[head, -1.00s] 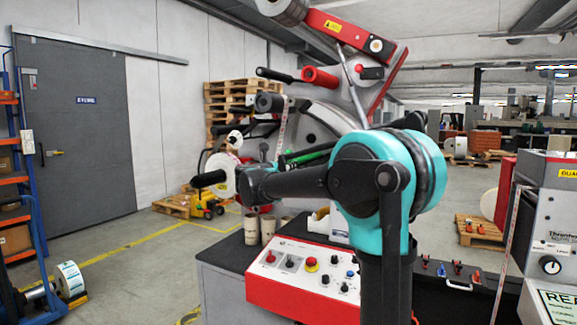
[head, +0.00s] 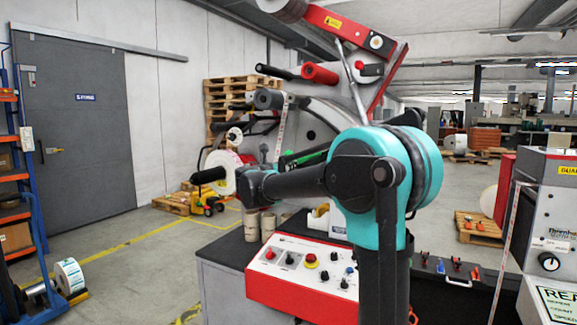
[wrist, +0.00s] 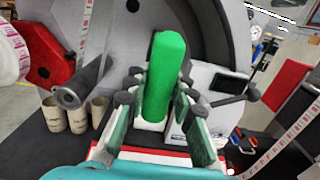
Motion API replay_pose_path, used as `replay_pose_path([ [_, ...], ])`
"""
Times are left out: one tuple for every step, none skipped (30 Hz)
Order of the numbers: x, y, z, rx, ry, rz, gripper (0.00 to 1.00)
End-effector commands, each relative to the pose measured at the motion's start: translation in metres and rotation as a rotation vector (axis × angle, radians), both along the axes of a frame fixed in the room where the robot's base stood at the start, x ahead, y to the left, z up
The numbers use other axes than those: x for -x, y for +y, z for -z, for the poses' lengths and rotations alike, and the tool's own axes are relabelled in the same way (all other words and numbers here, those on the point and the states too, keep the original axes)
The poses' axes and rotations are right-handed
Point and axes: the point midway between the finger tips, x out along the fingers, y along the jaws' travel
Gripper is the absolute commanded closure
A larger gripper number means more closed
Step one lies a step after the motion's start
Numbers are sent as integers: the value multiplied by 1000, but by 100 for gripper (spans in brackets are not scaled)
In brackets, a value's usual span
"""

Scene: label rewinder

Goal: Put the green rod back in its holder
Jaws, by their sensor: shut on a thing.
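The green rod (wrist: 165,75) stands out in front of my gripper (wrist: 158,122) in the wrist view, between its two fingers. My gripper is shut on it. The rod's far end points up in that view, toward the grey machine body. In the head view only a short piece of the green rod (head: 313,158) shows, with my arm hiding most of it and much of the gripper. I cannot make out the rod's holder with certainty in either view.
The rewinder's grey body (head: 305,125) stands behind my arm. A red and white control panel (head: 305,275) lies below it. Cardboard cores (wrist: 75,115) stand on the dark bench at left in the wrist view, near a dark roller (wrist: 82,84).

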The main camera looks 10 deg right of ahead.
Motion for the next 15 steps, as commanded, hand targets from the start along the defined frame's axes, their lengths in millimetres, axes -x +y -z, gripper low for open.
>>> replay_pose_path([
  [0, 0, 1, 0, 0, 0, 100],
  [0, 0, 2, 0, 0, 0, 100],
  [0, 0, 3, 0, 0, 0, 100],
  [0, 0, 4, 0, 0, 0, 100],
  [0, 0, 4, 0, 0, 0, 100],
  [0, 0, 5, 0, 0, 0, 100],
  [0, 0, 5, 0, 0, 0, 100],
  [0, 0, 6, 0, 0, 0, 100],
  [0, 0, 6, 0, 0, 0, 100],
  [0, 0, 6, 0, 0, 0, 100],
  [0, 0, 6, 0, 0, 0, 100],
  [0, 0, 6, 0, 0, 0, 100],
  [0, 0, 6, 0, 0, 0, 100],
  [0, 0, 6, 0, 0, 0, 100],
  [0, 0, 6, 0, 0, 0, 72],
])
